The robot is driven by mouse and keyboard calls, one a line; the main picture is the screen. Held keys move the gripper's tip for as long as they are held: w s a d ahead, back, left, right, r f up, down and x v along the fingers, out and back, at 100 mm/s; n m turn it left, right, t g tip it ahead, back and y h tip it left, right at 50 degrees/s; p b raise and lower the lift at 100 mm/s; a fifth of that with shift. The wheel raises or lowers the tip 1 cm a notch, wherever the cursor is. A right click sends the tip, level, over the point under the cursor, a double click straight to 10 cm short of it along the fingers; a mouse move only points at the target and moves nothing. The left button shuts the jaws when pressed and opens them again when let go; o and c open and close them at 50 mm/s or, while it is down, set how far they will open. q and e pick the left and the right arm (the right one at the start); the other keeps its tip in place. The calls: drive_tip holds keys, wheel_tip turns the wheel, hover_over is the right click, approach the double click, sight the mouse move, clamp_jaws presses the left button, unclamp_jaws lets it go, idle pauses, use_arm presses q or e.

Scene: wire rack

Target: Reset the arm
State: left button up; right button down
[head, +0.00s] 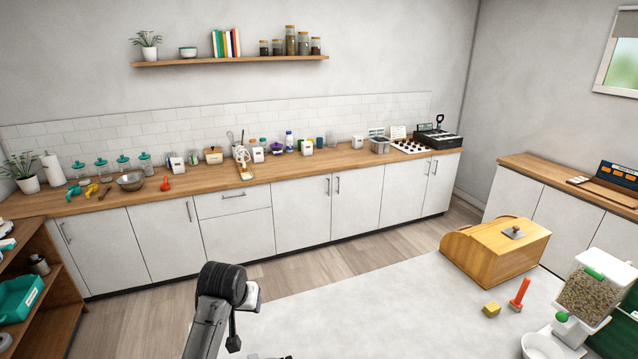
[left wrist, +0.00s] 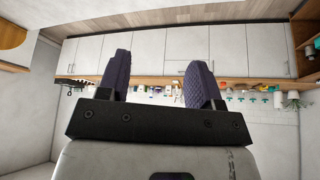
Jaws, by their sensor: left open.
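In the left wrist view my left gripper (left wrist: 158,72) shows two dark, ribbed fingers standing wide apart on a black mount. Nothing is between them except the distant white cabinets. This view is upside down, with the floor at the top and the counter below. In the head view, one of my dark grey arms (head: 215,305) rises from the bottom edge, left of centre, over the floor. Its fingers are not clear there. My right gripper does not show in either view.
A long wooden counter (head: 330,163) with jars and utensils runs along the back wall. At right, a wooden bread box (head: 490,252), a yellow block (head: 491,310) and a grain dispenser (head: 593,288) are on a pale surface. A brown shelf unit (head: 60,285) stands at left.

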use_arm(q)
wheel_tip(320, 180, up, 9)
drive_tip(key=s+m+t, duration=0.1)
drive_tip(key=s+t, duration=0.1)
drive_tip(key=t, duration=0.1)
drive_tip(key=s+a+r+t+p, duration=0.1)
drive_tip(key=s+r+t+p, duration=0.15)
drive_tip(key=s, duration=0.75)
drive_tip(key=s+f+g+p, duration=0.1)
drive_tip(key=s+f+g, duration=0.1)
drive_tip(key=s+f, duration=0.5)
drive_tip(key=s+a+f+g+p, duration=0.1)
drive_tip(key=s+f, duration=0.7)
drive_tip(key=s, duration=0.9)
drive_tip(key=s+a+f+g+p, duration=0.1)
drive_tip(key=s+f+g+p, duration=0.2)
drive_tip(key=s+f, duration=0.4)
drive_tip(key=s+g, duration=0.1)
drive_tip(key=s, duration=0.5)
drive_tip(key=shift+a+f+m, duration=0.25)
drive_tip(key=shift+f+m, duration=0.05)
drive_tip(key=shift+f, duration=0.05)
